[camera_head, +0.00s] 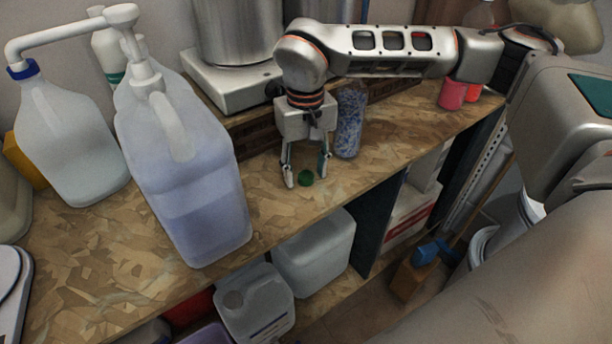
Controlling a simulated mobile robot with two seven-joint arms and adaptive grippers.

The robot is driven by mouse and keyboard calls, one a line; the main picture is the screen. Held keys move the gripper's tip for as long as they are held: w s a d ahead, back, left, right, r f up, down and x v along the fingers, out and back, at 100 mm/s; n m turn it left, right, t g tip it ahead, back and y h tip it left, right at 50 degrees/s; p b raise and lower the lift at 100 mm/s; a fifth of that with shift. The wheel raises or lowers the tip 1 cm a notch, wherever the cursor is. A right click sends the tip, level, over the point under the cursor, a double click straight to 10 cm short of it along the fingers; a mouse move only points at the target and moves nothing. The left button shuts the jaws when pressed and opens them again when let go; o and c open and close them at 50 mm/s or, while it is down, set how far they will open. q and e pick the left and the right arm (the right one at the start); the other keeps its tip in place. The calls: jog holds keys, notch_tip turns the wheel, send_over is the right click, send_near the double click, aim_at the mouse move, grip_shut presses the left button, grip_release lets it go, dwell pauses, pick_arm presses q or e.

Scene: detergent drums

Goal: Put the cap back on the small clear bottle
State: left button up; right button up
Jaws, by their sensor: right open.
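The gripper is open; whether a finger touches the cap I cannot tell. A small clear bottle (349,122) with blue and white speckled contents stands upright just right of the gripper. Its top is hidden behind my right arm. My left gripper is not in view.
Two big pump jugs, one with bluish liquid (205,190) and one clear (70,145), stand at the left. A steel pot on a pale base (228,85) stands behind the gripper. Pink and red containers (452,94) stand at the right.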

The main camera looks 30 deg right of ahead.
aim_at(305, 175)
jog(key=c, duration=0.8)
jog(key=shift+o, duration=0.2)
jog(key=shift+r, duration=0.15)
notch_tip(305, 175, up, 20)
jog(key=p, duration=0.1)
